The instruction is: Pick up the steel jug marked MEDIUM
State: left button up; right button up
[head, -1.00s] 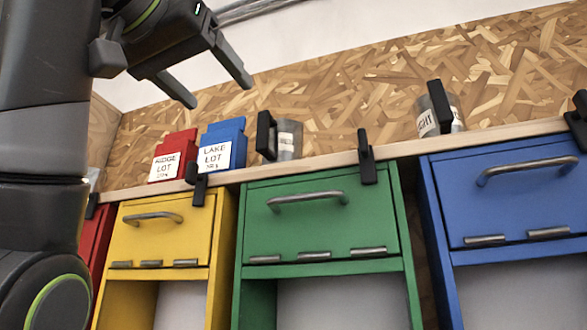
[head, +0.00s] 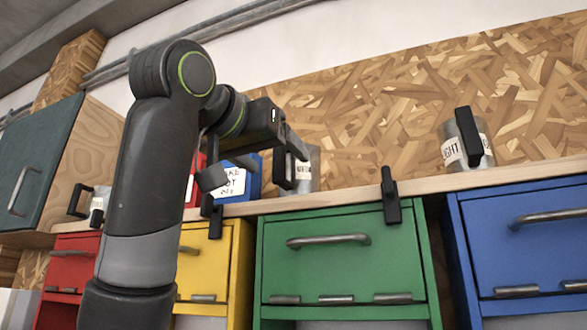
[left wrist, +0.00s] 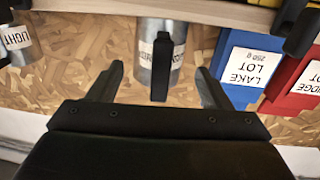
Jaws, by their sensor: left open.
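The steel jug (head: 314,165) with a white label, its letters partly hidden, stands on the wooden shelf above the green cabinet. Its black handle faces me. My left gripper (head: 258,168) is open in front of it, partly overlapping the jug and its handle. In the left wrist view, which is upside down, the jug (left wrist: 150,70) stands ahead with its handle between the open fingers (left wrist: 160,70). The fingers do not visibly touch it. The handle covers the middle of the label there. My right gripper is not in view.
Left of the jug stand a blue LAKE LOT bag (head: 230,183) and a partly hidden red bag (head: 200,165). A jug marked LIGHT (head: 450,130) stands farther right. Another jug (head: 100,198) is at far left. Black clamps (head: 391,200) sit on the shelf edge (head: 350,192).

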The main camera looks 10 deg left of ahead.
aim_at(277, 158)
pick_arm(q)
jog(key=p+x, duration=0.3)
jog(key=x, duration=0.1)
jog(key=shift+w+r, duration=0.15)
jog(key=shift+r, duration=0.2)
jog(key=shift+w+f, duration=0.1)
jog(key=shift+w, duration=0.25)
jog(key=shift+s, duration=0.1)
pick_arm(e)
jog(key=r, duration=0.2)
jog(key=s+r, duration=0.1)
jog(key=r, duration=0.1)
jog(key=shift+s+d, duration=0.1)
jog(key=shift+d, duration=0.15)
pick_arm(q)
jog(key=shift+c, duration=0.4)
grip_shut()
